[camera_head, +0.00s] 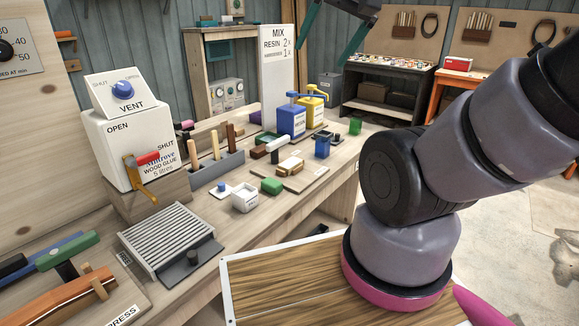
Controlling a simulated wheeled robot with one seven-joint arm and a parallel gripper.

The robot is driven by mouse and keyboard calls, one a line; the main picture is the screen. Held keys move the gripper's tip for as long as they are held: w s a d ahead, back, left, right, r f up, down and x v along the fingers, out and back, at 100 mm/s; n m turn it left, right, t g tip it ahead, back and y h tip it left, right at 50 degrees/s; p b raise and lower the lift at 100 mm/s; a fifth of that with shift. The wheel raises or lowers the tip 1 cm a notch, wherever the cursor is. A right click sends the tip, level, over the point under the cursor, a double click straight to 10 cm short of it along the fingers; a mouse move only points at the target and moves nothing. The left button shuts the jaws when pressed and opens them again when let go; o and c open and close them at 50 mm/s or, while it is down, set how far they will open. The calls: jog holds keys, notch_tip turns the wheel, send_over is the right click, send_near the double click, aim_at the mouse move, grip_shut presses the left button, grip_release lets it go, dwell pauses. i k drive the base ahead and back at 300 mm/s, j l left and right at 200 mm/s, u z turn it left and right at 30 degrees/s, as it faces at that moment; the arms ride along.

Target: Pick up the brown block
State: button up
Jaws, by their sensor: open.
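I cannot say for certain which item is the brown block. A small tan-brown block (291,164) lies on a thin wooden board (305,178) on the workbench, near the middle of the view. A darker brown piece (258,152) sits just behind and left of it, against a pale piece. My gripper (322,47) shows at the top edge, its two teal fingers apart and nothing visible between them. It appears high above the bench, away from both brown pieces. Part of it is cut off by the frame.
Blue (291,121) and yellow (312,108) containers stand behind. A tool holder (216,168), glue box (125,145) and ridged grey tray (172,240) are left. My arm covers the right side.

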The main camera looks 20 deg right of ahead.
aim_at(258, 152)
jog(key=i+l+u, duration=0.3)
jog(key=l, duration=0.3)
jog(key=i+l+u, duration=0.25)
jog(key=l, duration=0.4)
jog(key=l+u, duration=0.3)
jog(key=l, duration=0.3)
jog(key=l+u, duration=0.25)
jog(key=l, duration=0.5)
jog(key=i, duration=0.05)
